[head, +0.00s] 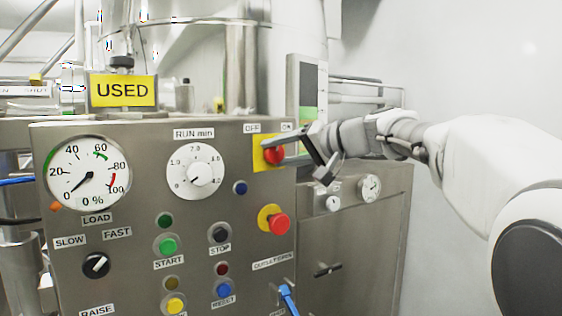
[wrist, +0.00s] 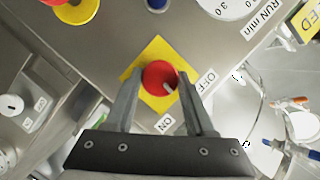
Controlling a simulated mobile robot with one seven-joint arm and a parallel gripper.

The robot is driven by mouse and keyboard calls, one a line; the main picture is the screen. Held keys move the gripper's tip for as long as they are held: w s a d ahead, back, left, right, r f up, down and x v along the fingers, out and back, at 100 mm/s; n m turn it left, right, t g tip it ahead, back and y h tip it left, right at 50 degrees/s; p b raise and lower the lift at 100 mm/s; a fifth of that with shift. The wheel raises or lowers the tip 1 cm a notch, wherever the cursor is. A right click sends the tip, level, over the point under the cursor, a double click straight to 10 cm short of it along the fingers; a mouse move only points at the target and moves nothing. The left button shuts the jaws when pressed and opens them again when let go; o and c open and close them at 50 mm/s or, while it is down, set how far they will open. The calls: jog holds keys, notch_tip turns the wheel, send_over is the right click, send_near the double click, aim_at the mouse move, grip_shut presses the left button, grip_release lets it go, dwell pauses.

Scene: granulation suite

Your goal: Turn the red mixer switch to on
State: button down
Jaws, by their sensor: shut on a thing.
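The red mixer switch (head: 274,157) is a round knob on a yellow square plate (head: 258,154), at the upper right of the steel control panel. The OFF label (head: 252,128) and the partly covered ON label (head: 287,127) are above it. My gripper (head: 280,145) reaches it from the right. In the wrist view the red knob (wrist: 160,77) sits between the two fingers of my gripper (wrist: 161,82), which is shut on it. The knob's white mark points between the OFF label (wrist: 206,82) and the ON label (wrist: 166,124).
A red push button (head: 279,223) on a yellow collar is just below the switch. A timer dial (head: 195,173) and a load gauge (head: 88,173) are to the left. A yellow USED sign (head: 123,91) stands on top. A blue-handled valve (head: 288,298) is below.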

jog(key=m+y+b, duration=0.2)
jog(key=m, duration=0.1)
jog(key=shift+f, duration=0.3)
jog(key=shift+m+y+b, duration=0.5)
jog(key=shift+m+b, duration=0.3)
jog(key=shift+m, duration=0.8)
jog(key=shift+r, duration=0.1)
jog(key=shift+c, duration=1.3)
grip_release()
jog(key=shift+d+t, duration=0.15)
jog(key=shift+t, duration=0.15)
jog(key=v, duration=1.7)
jog(key=shift+p, duration=0.35)
